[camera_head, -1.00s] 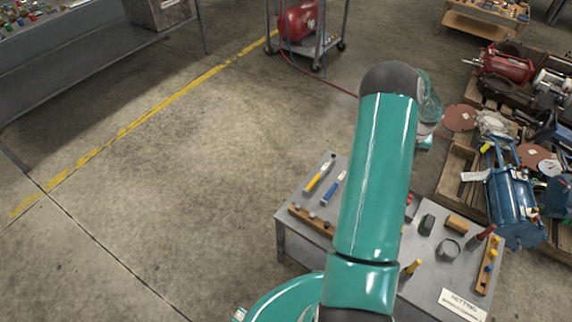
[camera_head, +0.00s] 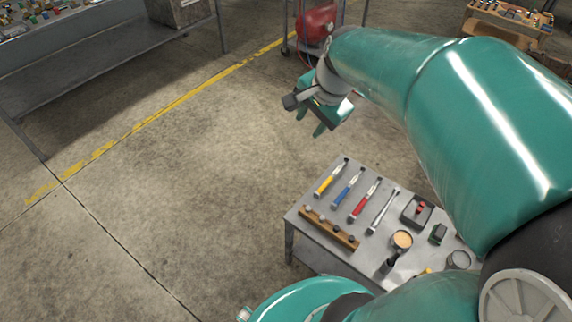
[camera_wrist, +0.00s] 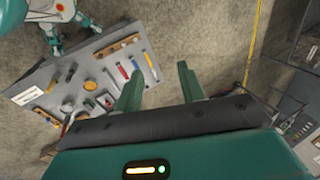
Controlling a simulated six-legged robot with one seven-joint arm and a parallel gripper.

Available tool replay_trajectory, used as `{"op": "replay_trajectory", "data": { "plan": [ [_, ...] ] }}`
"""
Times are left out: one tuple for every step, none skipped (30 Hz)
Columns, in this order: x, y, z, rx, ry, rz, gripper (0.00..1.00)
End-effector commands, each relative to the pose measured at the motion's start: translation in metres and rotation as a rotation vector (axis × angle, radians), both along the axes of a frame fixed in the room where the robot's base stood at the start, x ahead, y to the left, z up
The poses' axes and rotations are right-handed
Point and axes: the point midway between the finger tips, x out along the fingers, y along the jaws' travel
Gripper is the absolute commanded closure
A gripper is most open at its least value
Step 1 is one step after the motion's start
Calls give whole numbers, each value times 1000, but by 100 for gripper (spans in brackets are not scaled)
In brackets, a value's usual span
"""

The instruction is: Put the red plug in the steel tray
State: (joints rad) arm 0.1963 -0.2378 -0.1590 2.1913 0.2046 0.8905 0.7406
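My gripper (camera_head: 311,122) hangs over open floor, left of and beyond the work table (camera_head: 290,240). In the wrist view its two green fingers (camera_wrist: 159,90) are spread apart with nothing between them. A small red piece, perhaps the red plug (camera_head: 419,208), sits in a dark square holder (camera_head: 405,217) on the table. The holder also shows in the wrist view (camera_wrist: 106,101). A round grey dish (camera_head: 458,259) stands nearer my arm. I cannot tell which of these is the steel tray. My arm hides the table's right part.
Yellow, blue and red-handled tools (camera_head: 364,200) and a wrench (camera_head: 383,212) lie on the table. A wooden rack (camera_head: 330,229) lines its left edge. A cup with a tan top (camera_head: 402,240) stands mid-table. A cart with a red tank (camera_head: 316,24) stands behind. Floor left is clear.

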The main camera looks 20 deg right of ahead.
Motion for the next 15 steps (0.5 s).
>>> {"op": "replay_trajectory", "data": {
  "plan": [
    [-13, 19, 8, -51, -29, 123, 60],
    [-20, 29, 11, -84, -41, 202, 60],
    [-31, 41, 15, -132, -59, 304, 60],
    [-39, 50, 17, -168, -71, 381, 60],
    [-47, 58, 19, -205, -85, 457, 60],
    [-58, 69, 21, -256, -101, 557, 60],
    [-66, 76, 21, -295, -112, 629, 60],
    [-74, 82, 22, -333, -123, 700, 60],
    [-83, 89, 22, -382, -136, 784, 60],
    [-90, 94, 22, -415, -145, 843, 60],
    [-96, 97, 22, -446, -150, 894, 60],
    [-102, 101, 21, -483, -158, 955, 60],
    [-106, 104, 20, -505, -162, 991, 60],
    [-109, 106, 20, -524, -165, 1021, 60],
    [-112, 107, 19, -544, -168, 1051, 60]
  ]
}}
